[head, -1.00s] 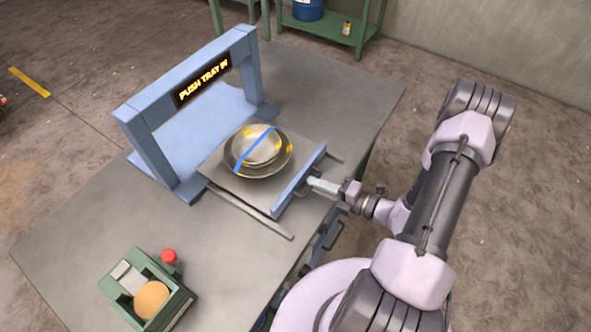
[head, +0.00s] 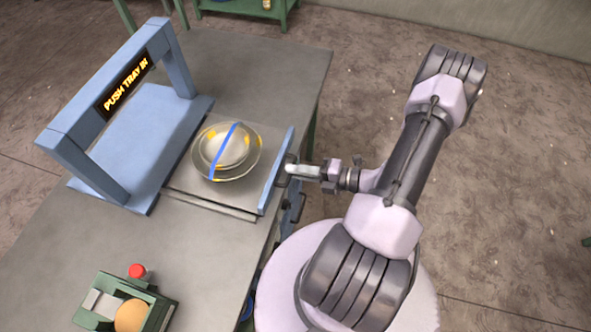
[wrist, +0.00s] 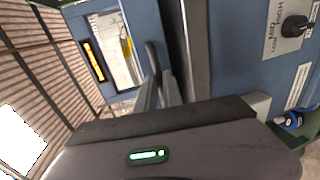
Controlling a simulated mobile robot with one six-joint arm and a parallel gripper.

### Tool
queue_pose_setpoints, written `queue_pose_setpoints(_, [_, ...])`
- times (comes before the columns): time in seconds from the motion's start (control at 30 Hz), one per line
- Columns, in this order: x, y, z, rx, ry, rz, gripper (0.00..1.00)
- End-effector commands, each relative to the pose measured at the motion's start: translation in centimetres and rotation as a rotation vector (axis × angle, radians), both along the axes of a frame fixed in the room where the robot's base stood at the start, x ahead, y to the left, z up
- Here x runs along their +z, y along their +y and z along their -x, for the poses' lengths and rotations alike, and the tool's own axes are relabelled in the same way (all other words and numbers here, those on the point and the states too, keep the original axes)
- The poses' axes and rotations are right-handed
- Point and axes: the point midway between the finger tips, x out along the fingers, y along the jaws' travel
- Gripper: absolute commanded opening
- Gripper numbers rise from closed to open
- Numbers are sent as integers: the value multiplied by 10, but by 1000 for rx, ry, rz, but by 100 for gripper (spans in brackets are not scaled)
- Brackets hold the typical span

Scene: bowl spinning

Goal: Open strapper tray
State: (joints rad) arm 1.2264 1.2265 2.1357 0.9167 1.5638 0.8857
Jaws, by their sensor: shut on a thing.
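The strapper is a blue frame (head: 62,143) with a lit "PUSH TRAY IN" sign (head: 126,87). Its grey tray (head: 180,184) is out on the near side, its blue front plate (head: 277,170) by the table edge. Stacked bowls (head: 226,150) with a blue strap across them sit on the tray. My gripper (head: 290,169) is at the front plate, shut on the dark tray handle, which also shows in the wrist view (wrist: 153,58). The fingers largely hide the grip there.
A green box (head: 105,303) with a red button (head: 137,271) and an orange-tan ball or dome stands on the grey table (head: 215,275). A control knob (wrist: 295,25) is on a blue panel in the wrist view. The floor right of my arm is clear.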

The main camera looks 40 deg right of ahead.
Motion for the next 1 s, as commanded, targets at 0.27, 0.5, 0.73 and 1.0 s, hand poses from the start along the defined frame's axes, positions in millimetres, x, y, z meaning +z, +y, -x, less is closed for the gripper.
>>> queue_pose_setpoints(0.27, [0,0,0,-1,0,0,32])
queue_pose_setpoints(0.5, [0,0,0,-1,0,0,32])
queue_pose_setpoints(0.73, [7,-14,18,-7,-2,1,32])
queue_pose_setpoints(1.0, [26,-62,90,-6,-1,5,32])
